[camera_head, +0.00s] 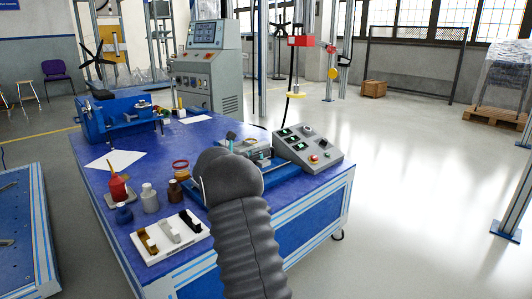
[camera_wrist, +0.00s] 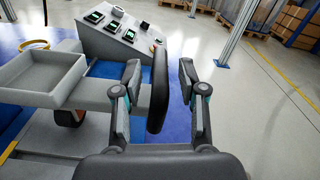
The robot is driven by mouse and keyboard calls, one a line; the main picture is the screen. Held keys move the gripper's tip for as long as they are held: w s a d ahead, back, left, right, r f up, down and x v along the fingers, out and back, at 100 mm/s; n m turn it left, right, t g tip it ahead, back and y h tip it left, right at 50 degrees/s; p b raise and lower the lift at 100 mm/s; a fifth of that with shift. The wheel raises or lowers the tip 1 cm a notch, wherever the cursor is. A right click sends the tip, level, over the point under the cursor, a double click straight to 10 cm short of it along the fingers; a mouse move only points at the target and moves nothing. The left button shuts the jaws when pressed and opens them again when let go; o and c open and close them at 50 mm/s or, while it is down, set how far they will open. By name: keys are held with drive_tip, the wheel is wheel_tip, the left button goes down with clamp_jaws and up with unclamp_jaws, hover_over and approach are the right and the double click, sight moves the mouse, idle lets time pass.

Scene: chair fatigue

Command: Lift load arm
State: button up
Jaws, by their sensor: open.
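My gripper (camera_wrist: 160,76) is open in the wrist view, one finger on each side of a dark upright handle-like piece (camera_wrist: 158,88). A gap shows between this piece and each finger. A light grey bar (camera_wrist: 92,97) reaches from a shallow grey tray (camera_wrist: 45,75) at the left towards the left finger. The bar and dark piece look like the load arm, but my gripper hides how they join. In the head view, my dark grey arm covers the gripper and much of the grey-topped test device (camera_head: 258,146) on the blue table (camera_head: 215,132).
A sloped control box (camera_head: 308,148) with buttons and small displays stands right beside the device; it also shows in the wrist view (camera_wrist: 122,35). Bottles (camera_head: 150,198), a red squeeze bottle (camera_head: 118,188) and a white sample tray (camera_head: 170,238) stand to the left. Floor is open at right.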

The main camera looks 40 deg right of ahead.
drive_tip(key=shift+w+d, duration=0.15)
drive_tip(key=shift+d, duration=1.45)
clamp_jaws()
